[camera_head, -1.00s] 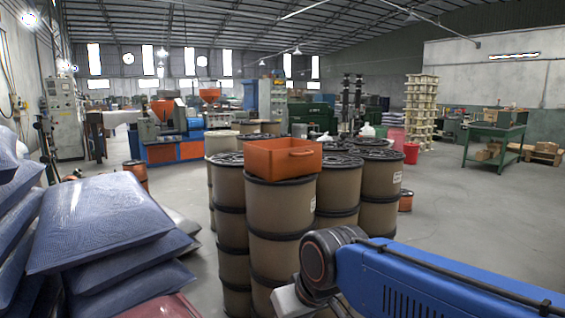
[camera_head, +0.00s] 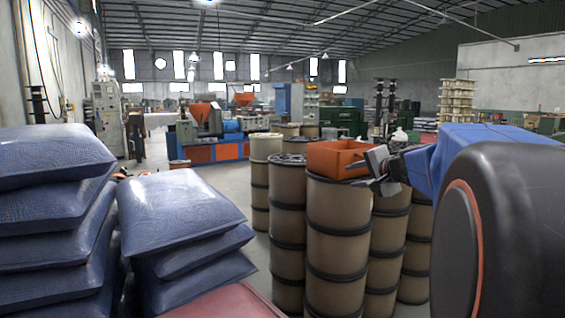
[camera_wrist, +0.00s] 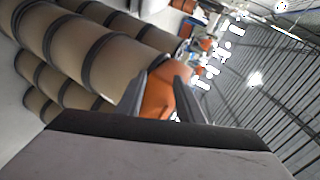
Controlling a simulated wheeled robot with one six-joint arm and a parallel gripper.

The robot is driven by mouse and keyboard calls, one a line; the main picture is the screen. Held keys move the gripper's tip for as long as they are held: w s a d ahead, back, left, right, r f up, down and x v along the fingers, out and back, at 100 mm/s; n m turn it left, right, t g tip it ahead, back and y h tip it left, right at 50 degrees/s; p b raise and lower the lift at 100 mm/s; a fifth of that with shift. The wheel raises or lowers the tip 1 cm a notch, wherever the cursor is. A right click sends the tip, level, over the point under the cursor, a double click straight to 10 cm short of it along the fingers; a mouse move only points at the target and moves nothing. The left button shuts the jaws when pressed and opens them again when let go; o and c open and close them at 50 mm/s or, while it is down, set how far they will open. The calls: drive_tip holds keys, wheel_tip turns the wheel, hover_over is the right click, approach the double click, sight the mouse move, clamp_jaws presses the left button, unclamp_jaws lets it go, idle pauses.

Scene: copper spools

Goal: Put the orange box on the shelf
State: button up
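The orange box (camera_head: 332,161) is an open-topped bin standing upright on a tall stack of spools. My gripper (camera_head: 369,172) is at its right side in the head view, its fingers close to the box wall. In the wrist view the box (camera_wrist: 157,98) shows between the two spread fingers of my gripper (camera_wrist: 162,77). I cannot tell whether a finger touches the box. I cannot clearly make out the shelf in these frames.
Tan spools with black rims (camera_head: 338,225) stand in stacks under and around the box. Piled blue sacks (camera_head: 180,210) fill the left foreground. Machines (camera_head: 205,135) stand farther back. Some grey floor is clear between the sacks and machines.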

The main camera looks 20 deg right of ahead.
drive_tip(key=s+d+r+m+t+h, duration=0.1)
drive_tip(key=d+r+m+h, duration=0.1)
drive_tip(key=d, duration=0.5)
drive_tip(key=s+d+r+m+h, duration=0.1)
drive_tip(key=d+r+m+h, duration=0.15)
drive_tip(key=d, duration=0.55)
drive_tip(key=a+x, duration=0.1)
drive_tip(key=x, duration=1.6)
drive_tip(key=shift+w, duration=0.45)
drive_tip(key=shift+a+y, duration=0.1)
drive_tip(key=shift+y, duration=0.15)
drive_tip(key=shift+c, duration=0.3)
drive_tip(key=shift+r, duration=0.1)
clamp_jaws()
